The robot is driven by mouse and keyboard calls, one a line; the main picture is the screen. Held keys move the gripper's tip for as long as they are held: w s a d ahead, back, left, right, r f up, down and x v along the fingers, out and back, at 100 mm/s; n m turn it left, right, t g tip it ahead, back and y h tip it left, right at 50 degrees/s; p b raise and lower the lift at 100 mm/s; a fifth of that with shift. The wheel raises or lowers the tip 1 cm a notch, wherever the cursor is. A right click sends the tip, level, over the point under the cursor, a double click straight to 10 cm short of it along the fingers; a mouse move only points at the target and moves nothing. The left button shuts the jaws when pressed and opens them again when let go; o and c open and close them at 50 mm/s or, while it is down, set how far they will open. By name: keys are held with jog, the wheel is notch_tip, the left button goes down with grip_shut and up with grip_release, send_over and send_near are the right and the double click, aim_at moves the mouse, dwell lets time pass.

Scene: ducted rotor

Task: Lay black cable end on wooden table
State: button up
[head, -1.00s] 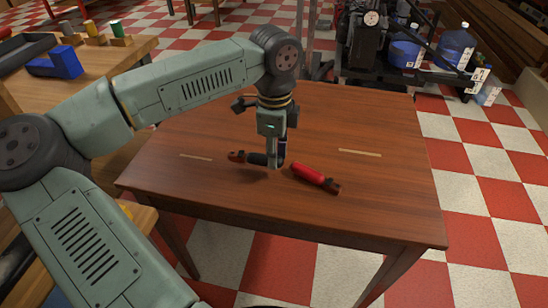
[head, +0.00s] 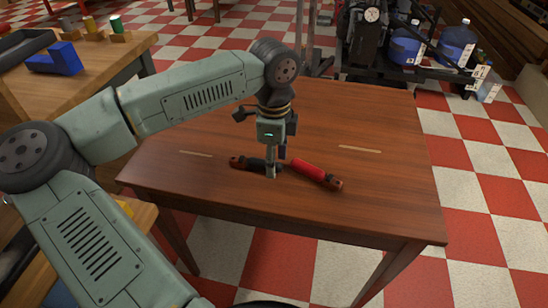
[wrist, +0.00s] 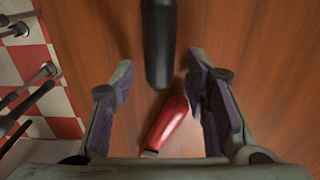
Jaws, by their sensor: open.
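The black cable end (head: 256,163) lies on the wooden table (head: 350,115), with a reddish-brown tip at its left in the head view. In the wrist view the black cable end (wrist: 158,45) runs in from the top edge, its rounded end just beyond my fingertips. The red cable end (head: 318,176) lies on the table to its right, angled down to the right. In the wrist view the red cable end (wrist: 168,125) shows between my fingers. My gripper (wrist: 160,85) is open with nothing clasped. In the head view my gripper (head: 270,174) hides part of the black cable end.
Two pale strips (head: 360,149) mark the tabletop, otherwise clear. A workbench (head: 100,60) with a blue block (head: 62,60) stands at the left. Behind the table are dark machinery (head: 370,40) and blue water jugs (head: 455,45).

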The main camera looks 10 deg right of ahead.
jog(key=shift+r, duration=0.1)
jog(key=shift+r+p, duration=0.2)
jog(key=shift+p, duration=0.15)
notch_tip(320, 180, up, 12)
jog(key=b, duration=0.1)
jog(key=shift+f, duration=0.1)
dwell(0.4)
